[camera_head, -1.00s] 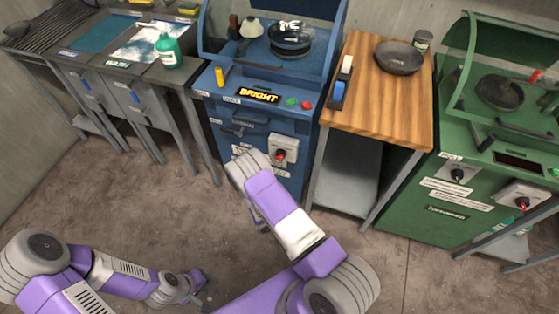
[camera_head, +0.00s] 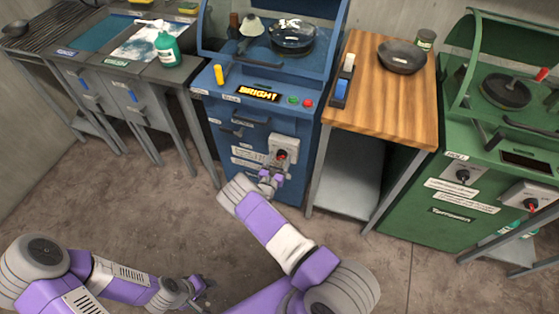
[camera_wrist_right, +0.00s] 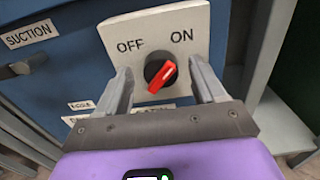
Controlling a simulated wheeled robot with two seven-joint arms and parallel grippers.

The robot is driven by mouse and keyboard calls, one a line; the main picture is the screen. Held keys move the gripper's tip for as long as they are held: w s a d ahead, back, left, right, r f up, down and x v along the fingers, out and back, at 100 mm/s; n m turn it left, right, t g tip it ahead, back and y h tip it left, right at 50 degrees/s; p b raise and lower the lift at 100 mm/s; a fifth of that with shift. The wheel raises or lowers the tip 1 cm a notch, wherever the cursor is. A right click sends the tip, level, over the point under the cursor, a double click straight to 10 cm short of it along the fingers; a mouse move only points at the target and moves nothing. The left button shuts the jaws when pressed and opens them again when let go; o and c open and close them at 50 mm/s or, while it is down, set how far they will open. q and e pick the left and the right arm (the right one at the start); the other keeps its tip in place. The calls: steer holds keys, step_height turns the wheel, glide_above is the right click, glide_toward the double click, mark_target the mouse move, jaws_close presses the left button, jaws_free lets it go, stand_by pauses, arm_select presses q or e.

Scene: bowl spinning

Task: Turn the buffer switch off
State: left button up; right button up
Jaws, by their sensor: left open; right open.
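The switch (camera_head: 282,155) is a dark round knob with a red bar, on a pale plate (camera_head: 288,143) on the blue machine's front. In the right wrist view the knob (camera_wrist_right: 161,74) sits below the words OFF and ON on the plate (camera_wrist_right: 150,28). Its red bar is slanted, with its upper end toward ON. My right gripper (camera_wrist_right: 160,70) is open, with one finger on each side of the knob; I cannot tell whether they touch it. In the head view this gripper (camera_head: 272,178) is just below the plate. My left gripper (camera_head: 203,292) is low, far from the switch.
The blue machine (camera_head: 225,115) has a lit BRIGHT display (camera_head: 258,94) and a drawer handle (camera_head: 250,120). A wooden-topped table (camera_head: 385,95) stands at its right, then a green machine (camera_head: 420,215) with similar switches. The floor (camera_head: 140,205) in front is clear.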

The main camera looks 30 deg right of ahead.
steer(key=shift+w+d, duration=0.2)
steer(key=shift+d, duration=0.05)
steer(key=c, duration=1)
